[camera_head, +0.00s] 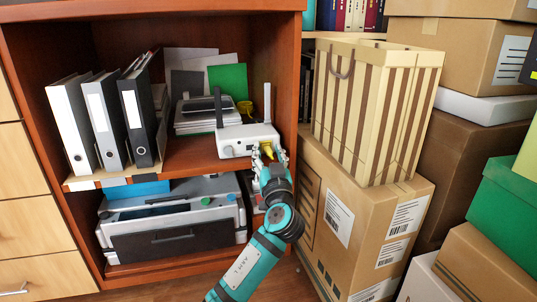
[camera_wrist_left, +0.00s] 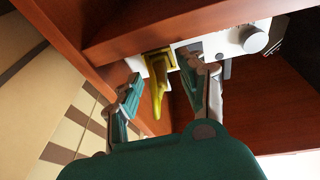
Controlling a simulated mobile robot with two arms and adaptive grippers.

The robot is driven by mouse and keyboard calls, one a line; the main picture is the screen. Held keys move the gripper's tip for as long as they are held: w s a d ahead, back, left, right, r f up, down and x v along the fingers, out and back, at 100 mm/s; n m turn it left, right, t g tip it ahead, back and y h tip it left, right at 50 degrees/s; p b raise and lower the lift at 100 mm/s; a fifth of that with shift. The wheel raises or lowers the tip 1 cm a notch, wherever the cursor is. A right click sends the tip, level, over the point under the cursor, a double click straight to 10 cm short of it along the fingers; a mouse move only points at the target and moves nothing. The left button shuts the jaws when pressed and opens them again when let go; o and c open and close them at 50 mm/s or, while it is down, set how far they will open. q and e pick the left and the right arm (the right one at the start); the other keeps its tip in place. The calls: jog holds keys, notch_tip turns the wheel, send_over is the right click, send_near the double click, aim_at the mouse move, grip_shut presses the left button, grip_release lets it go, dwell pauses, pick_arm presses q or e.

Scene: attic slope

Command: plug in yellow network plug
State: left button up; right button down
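The white router (camera_head: 240,141) with upright antennas stands at the front of the upper cabinet shelf; part of its white body shows in the wrist view (camera_wrist_left: 230,42). The yellow plug (camera_wrist_left: 158,66), with a yellow tail, is at the router's face. I cannot tell how deep it sits in a port. In the head view a bit of the yellow plug (camera_head: 268,152) shows by the left gripper (camera_head: 266,158). In the wrist view the left gripper's fingers (camera_wrist_left: 168,80) are spread, one on each side of the plug, with gaps visible. My right gripper is not in view.
Binders (camera_head: 102,120) stand left on the shelf. A grey printer (camera_head: 172,218) is on the shelf below. The cabinet's right side panel (camera_head: 288,70) is close to my gripper. A striped bag (camera_head: 378,105) stands on a cardboard box (camera_head: 365,215) at right.

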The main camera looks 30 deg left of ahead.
pick_arm(q)
jog(key=shift+b+v, duration=0.6)
jog(key=shift+v, duration=2.45)
notch_tip(320, 180, up, 10)
